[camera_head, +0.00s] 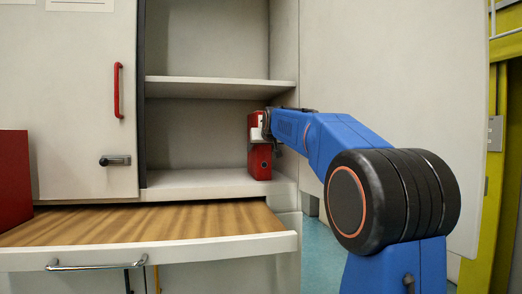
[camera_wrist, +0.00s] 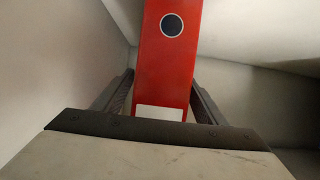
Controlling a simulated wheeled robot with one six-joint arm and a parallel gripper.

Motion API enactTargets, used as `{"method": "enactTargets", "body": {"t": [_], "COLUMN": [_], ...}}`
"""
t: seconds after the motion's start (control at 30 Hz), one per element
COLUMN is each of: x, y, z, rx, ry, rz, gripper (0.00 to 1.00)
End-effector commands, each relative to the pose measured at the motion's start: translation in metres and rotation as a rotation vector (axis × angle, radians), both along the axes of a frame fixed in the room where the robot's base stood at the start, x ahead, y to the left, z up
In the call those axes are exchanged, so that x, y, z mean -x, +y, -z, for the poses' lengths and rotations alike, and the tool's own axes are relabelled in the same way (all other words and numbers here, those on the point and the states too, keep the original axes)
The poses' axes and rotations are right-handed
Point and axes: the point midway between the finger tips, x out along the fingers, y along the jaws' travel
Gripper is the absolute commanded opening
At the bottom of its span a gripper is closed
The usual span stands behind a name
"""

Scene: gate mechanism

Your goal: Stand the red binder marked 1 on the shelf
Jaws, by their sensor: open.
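A red binder (camera_head: 260,163) stands upright on the cabinet's lower shelf (camera_head: 205,181), close to the right inner wall. Its spine faces out, with a round hole low down and a white label higher up, partly covered by my gripper. I cannot read a number on it. My gripper (camera_head: 262,138) is at the spine's upper half. In the wrist view, the red binder (camera_wrist: 165,75) lies between the two open fingers of my gripper (camera_wrist: 161,95), one on each side. Whether the fingers touch its sides is hard to tell.
Another red object (camera_head: 14,180) stands at the left edge, partly cut off. A wood-topped drawer or board (camera_head: 150,224) sticks out below the shelf. An upper shelf board (camera_head: 205,88) runs above the binder. The left door (camera_head: 85,130) has a red handle. The shelf left of the binder is empty.

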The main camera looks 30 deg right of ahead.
Motion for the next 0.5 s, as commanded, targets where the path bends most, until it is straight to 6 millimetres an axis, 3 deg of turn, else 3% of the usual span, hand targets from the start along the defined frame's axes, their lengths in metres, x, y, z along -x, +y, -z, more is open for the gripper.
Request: {"method": "enactTargets", "body": {"t": [0.5], "x": [0.082], "y": [0.024], "z": [-0.036], "rx": [0.001], "ry": [-0.002], "rz": [0.000], "gripper": [0.66]}}
